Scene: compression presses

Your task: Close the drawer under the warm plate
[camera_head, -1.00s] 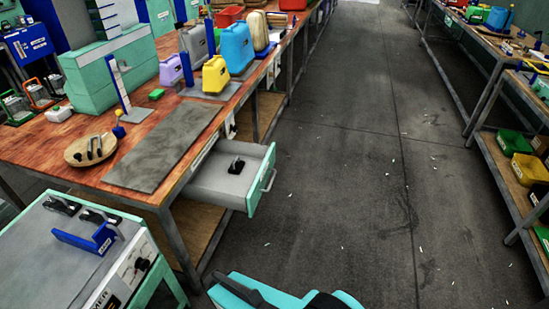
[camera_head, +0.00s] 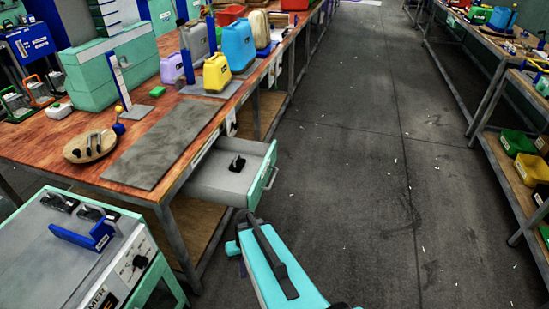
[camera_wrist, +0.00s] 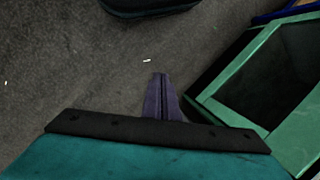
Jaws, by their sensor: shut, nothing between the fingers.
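The warm plate (camera_head: 45,270) is a grey-topped unit with a knobbed front panel at the bottom left of the head view. A green-edged drawer (camera_head: 163,288) appears to stick out below its panel, partly cut off by the frame. In the wrist view a green open drawer (camera_wrist: 222,112) with a dark inside lies at the right; it seems to be the same one. My gripper (camera_wrist: 161,98) has purple fingers, shut and empty, just left of the drawer's near corner. I cannot tell whether they touch. In the head view my turquoise arm mostly hides the gripper.
A second drawer (camera_head: 228,178) stands open under the wooden table (camera_head: 40,150), with a small black object (camera_head: 237,164) inside. A table leg (camera_head: 178,243) stands beside the warm plate. The grey floor (camera_head: 345,170) to the right is clear up to the shelving (camera_head: 510,200).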

